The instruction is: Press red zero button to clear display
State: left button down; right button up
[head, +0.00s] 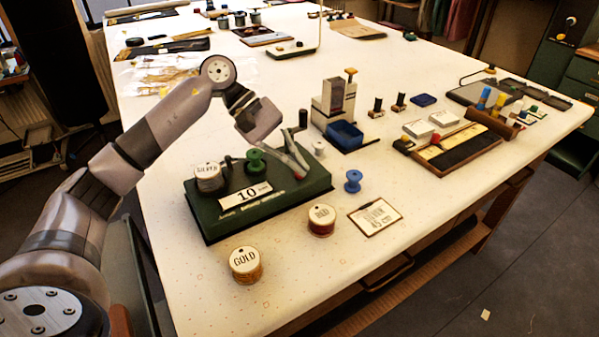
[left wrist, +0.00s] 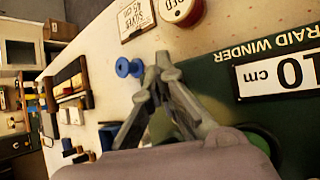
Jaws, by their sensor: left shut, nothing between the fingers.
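A dark green braid winder (head: 262,212) stands on the table, its white display (head: 245,194) reading 10; in the left wrist view the display (left wrist: 280,74) reads upside down, with "cm". My left gripper (head: 302,166) is shut and empty over the right end of the winder, fingers pointing down and right. In the left wrist view its fingertips (left wrist: 160,64) meet at the edge of the winder. A small red patch shows by the fingers in the head view, but I cannot tell if it is the zero button. The left wrist view shows no clear red button.
A silver spool (head: 209,178) and green spool (head: 255,161) sit on the winder. Gold (head: 245,265) and red (head: 321,220) spools stand in front. A blue spool (head: 353,181) and a "Silver 45 cm" card (head: 375,217) lie right. A blue tray (head: 345,135) is behind.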

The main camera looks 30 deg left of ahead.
aim_at(297, 175)
pick_arm(q)
jog(key=shift+f, duration=0.15)
dwell(0.5)
jog(key=shift+r, duration=0.9)
jog(key=shift+r+p, duration=1.4)
jog(key=shift+r, duration=1.1)
